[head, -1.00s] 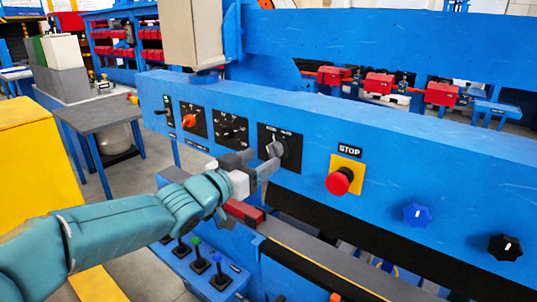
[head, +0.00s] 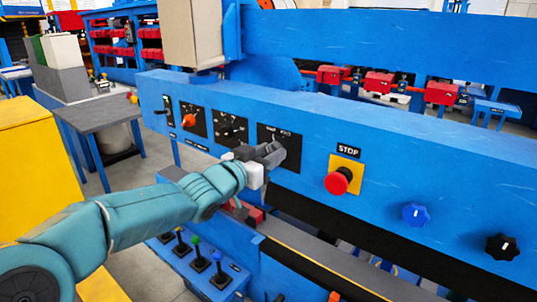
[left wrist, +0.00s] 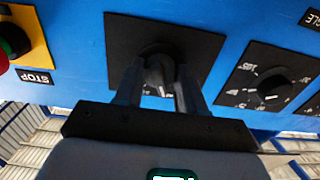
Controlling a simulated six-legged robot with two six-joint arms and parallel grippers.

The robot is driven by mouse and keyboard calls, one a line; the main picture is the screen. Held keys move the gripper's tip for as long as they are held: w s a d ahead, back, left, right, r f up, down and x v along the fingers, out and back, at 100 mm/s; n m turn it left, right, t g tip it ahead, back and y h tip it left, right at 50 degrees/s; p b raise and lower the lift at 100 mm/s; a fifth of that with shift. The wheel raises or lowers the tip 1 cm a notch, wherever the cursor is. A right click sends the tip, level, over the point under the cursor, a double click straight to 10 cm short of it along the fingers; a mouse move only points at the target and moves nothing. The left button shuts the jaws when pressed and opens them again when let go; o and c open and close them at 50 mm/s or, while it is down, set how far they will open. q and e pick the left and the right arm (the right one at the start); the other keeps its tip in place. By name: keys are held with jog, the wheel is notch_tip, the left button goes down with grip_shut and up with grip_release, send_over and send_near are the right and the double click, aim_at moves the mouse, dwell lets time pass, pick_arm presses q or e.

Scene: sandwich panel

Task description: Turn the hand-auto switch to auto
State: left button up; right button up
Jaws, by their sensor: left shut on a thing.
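The hand-auto switch is a dark rotary knob (left wrist: 159,70) on a black square plate (head: 290,143) on the blue panel. My left gripper (head: 271,153) is at the plate, and its jaws cover the knob in the head view. In the left wrist view the two fingers stand on either side of the knob, shut on it. A small white mark shows at the knob's lower edge in that upside-down view; its exact angle is hard to tell. My right gripper is not in view.
A red stop button (head: 339,181) on a yellow plate is to the right, then a blue knob (head: 416,214) and a black knob (head: 502,247). Left of the switch are a black selector (head: 230,127) and an orange knob (head: 189,120). Joystick levers (head: 200,262) stand below.

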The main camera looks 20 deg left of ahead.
pick_arm(q)
jog(key=shift+m, duration=0.3)
jog(key=m+b, duration=0.3)
jog(key=m, duration=0.6)
jog(key=shift+b, duration=0.35)
jog(key=shift+a+m, duration=0.1)
jog(key=shift+m, duration=0.2)
jog(key=shift+r, duration=0.1)
jog(key=o, duration=1)
jog(key=shift+w, duration=0.1)
jog(key=shift+o, duration=0.2)
